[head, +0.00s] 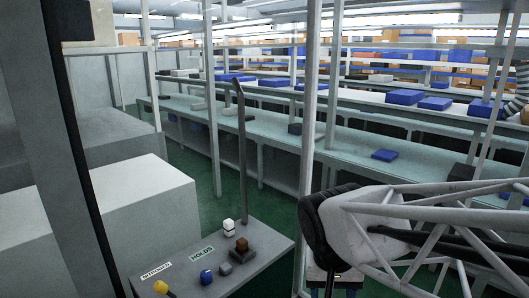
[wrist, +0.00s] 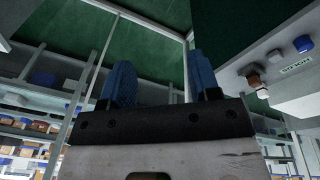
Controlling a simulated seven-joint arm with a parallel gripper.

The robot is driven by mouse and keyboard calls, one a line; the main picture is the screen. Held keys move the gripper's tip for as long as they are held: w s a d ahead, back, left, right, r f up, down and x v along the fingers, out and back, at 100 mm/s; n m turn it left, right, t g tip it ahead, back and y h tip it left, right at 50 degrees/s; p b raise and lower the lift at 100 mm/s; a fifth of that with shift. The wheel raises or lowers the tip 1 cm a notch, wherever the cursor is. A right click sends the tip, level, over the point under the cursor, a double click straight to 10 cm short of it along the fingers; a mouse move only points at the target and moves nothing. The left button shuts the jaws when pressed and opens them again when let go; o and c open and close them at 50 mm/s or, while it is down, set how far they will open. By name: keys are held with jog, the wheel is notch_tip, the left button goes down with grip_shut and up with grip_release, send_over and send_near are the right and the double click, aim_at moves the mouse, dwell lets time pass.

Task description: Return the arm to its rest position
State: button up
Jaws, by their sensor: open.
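My gripper (wrist: 160,82) shows in the wrist view with its two blue fingers wide apart. Nothing is between the fingers; green floor shows behind the gap. It hangs clear of any surface that I can make out. I cannot pick out the fingers in the head view.
Long workbenches (head: 270,128) stand behind. Upright posts (head: 213,100) rise nearby.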

jog(key=s+d+r+n+t+y, duration=0.1)
jog(key=s+d, duration=0.4)
jog(key=s, duration=0.1)
jog(key=shift+s+d+r+n, duration=0.3)
jog(key=shift+d+r, duration=0.05)
jog(key=shift+d, duration=0.05)
